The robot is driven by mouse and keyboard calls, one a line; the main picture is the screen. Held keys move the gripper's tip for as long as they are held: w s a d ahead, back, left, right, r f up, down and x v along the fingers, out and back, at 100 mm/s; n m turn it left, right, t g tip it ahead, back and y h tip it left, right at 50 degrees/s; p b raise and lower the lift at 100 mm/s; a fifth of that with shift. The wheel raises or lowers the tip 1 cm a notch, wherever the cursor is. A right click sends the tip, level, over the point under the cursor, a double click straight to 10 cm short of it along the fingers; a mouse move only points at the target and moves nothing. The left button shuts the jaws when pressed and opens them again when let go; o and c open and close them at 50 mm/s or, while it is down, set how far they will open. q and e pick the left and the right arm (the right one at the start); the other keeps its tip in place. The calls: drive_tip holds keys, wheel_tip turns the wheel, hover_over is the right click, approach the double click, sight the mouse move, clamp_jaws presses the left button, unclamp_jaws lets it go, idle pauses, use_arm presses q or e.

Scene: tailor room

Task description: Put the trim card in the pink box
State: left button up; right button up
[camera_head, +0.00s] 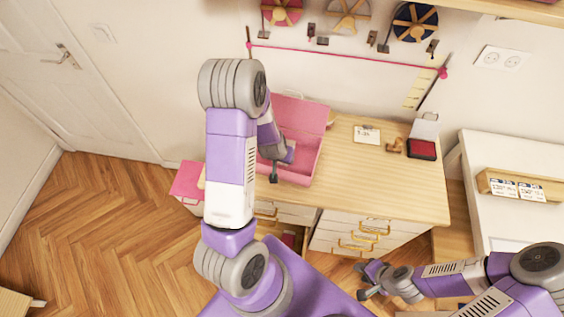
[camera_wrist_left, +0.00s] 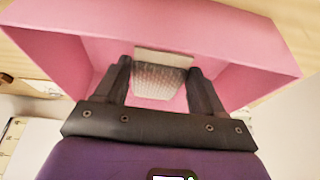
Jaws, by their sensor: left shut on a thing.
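The pink box (camera_head: 316,166) stands open on the wooden table, its lid (camera_head: 301,112) raised at the back. In the left wrist view the pink walls of the box (camera_wrist_left: 232,40) surround my left gripper (camera_wrist_left: 160,68). That gripper is shut on a card with a pale top strip and a silvery textured face, seemingly the trim card (camera_wrist_left: 160,82), held at the box opening. Whether the card touches the box floor is unclear. In the head view my left arm hides part of the box, and the card is not clear there. My right gripper (camera_head: 367,281) is open and empty, low in front of the drawers.
The table (camera_head: 385,185) also holds a small white card (camera_head: 367,134), a wooden piece (camera_head: 395,145) and a dark red box (camera_head: 421,149) at the right. Drawers (camera_head: 355,232) are below. A white side table (camera_head: 500,165) stands at the right. The table's middle is clear.

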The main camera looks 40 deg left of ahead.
use_arm(q)
wheel_tip(320, 180, down, 4)
drive_tip(key=shift+r+b, duration=0.15)
drive_tip(key=shift+b, duration=0.25)
drive_tip(key=shift+f, duration=0.3)
drive_tip(key=o, duration=1)
